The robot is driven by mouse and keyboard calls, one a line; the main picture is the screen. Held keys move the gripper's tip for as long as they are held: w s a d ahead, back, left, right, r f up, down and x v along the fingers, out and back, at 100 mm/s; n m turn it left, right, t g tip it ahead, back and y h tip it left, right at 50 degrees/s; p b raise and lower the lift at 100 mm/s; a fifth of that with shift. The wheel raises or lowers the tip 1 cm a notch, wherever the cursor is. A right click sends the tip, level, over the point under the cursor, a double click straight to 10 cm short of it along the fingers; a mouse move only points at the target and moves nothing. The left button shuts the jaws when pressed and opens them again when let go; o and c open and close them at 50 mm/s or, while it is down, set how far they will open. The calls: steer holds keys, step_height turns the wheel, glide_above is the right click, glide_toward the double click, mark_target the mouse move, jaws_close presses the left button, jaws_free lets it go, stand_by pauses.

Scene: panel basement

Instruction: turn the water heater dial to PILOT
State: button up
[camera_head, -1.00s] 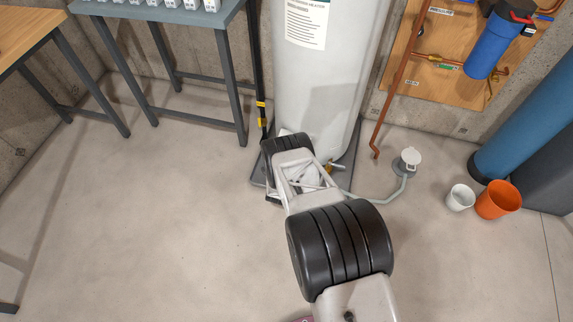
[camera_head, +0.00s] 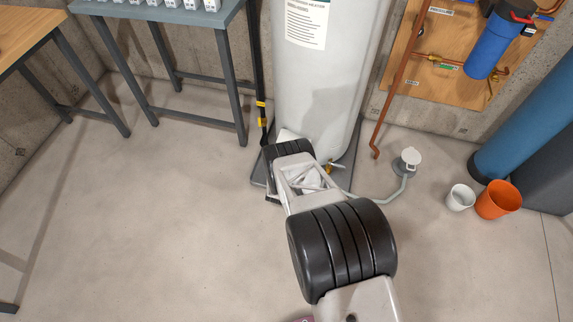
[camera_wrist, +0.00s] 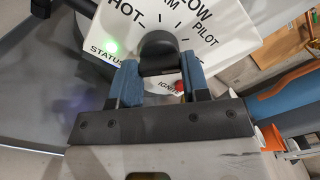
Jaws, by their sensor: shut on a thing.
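The water heater (camera_head: 325,95) is the tall white tank in the head view. The black dial (camera_wrist: 158,45) stands in the middle of the panel. My gripper (camera_wrist: 159,72) has its two blue fingers on either side of the dial's black grip and is shut on it. PILOT is printed to the upper right of the dial. Where the dial's pointer stands cannot be told. In the head view my arm hides the dial and gripper.
A green status light (camera_wrist: 113,46) glows left of the dial, and a red igniter button (camera_wrist: 180,86) sits just below it, beside the right finger. A copper pipe (camera_head: 398,85), a white bucket (camera_head: 460,197) and an orange bucket (camera_head: 498,200) are to the right. Floor at left is clear.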

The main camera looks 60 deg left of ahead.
steer(key=o, duration=0.9)
steer(key=shift+v, duration=3.9)
